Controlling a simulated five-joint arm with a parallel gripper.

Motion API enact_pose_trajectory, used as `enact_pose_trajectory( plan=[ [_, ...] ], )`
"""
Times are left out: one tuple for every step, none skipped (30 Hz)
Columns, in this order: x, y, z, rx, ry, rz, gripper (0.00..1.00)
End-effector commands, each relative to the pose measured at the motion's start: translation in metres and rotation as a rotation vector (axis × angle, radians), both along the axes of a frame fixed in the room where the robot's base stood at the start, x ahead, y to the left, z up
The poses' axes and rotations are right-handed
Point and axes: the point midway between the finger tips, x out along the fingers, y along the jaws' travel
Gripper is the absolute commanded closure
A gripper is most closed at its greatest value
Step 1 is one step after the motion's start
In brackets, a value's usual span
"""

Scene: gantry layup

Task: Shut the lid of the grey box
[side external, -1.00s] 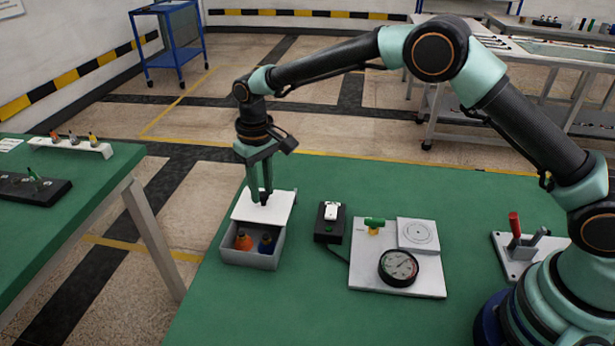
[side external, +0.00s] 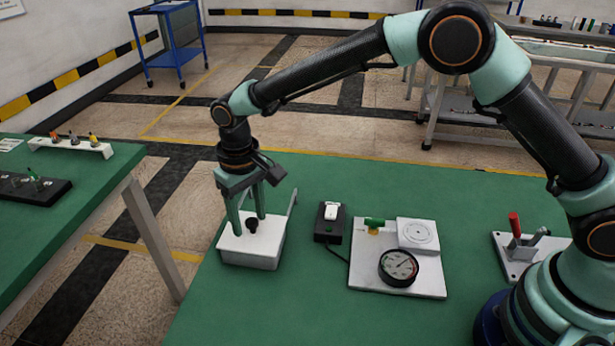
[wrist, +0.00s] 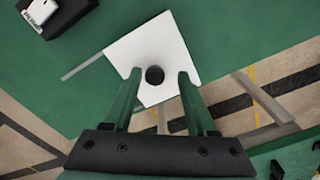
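The grey box (side external: 262,263) stands at the left of the green table. Its white lid (side external: 268,247) lies flat over the top, and no opening shows. The lid also shows in the wrist view (wrist: 178,53). A black knob (side external: 251,226) stands up from the lid and shows in the wrist view (wrist: 154,75). My gripper (side external: 248,226) is open over the lid. Its fingers in the wrist view (wrist: 159,74) stand either side of the knob with gaps. The box's contents are hidden under the lid.
The green table (side external: 215,320) is clear in front.

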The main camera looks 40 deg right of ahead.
Motion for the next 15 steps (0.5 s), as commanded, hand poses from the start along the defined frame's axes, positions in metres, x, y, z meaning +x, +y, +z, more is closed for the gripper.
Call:
enact_pose_trajectory(
  plan=[
    [0.000,-0.001,0.000,0.000,0.000,-0.001,0.38],
    [0.001,-0.001,0.000,0.000,0.000,-0.002,0.38],
    [0.001,-0.001,0.000,0.000,0.000,-0.002,0.38],
    [0.001,-0.001,-0.001,0.000,0.000,-0.002,0.38],
    [0.001,-0.002,-0.001,0.000,0.000,-0.003,0.38],
    [0.001,-0.002,-0.001,0.000,0.000,-0.003,0.38],
    [0.001,-0.002,-0.001,0.000,0.000,-0.003,0.38],
    [0.001,-0.002,-0.001,0.000,0.000,-0.003,0.38],
    [0.001,-0.002,0.000,0.000,0.000,-0.004,0.38],
    [0.001,-0.002,0.001,0.000,-0.001,-0.004,0.38],
    [0.002,-0.002,0.002,0.000,-0.001,-0.004,0.38],
    [0.002,-0.002,0.005,0.000,-0.001,-0.004,0.38],
    [0.002,-0.002,0.008,0.000,-0.001,-0.004,0.38],
    [0.002,-0.002,0.012,0.001,-0.002,-0.004,0.38],
    [0.002,-0.002,0.018,0.002,-0.004,-0.004,0.38]
  ],
)
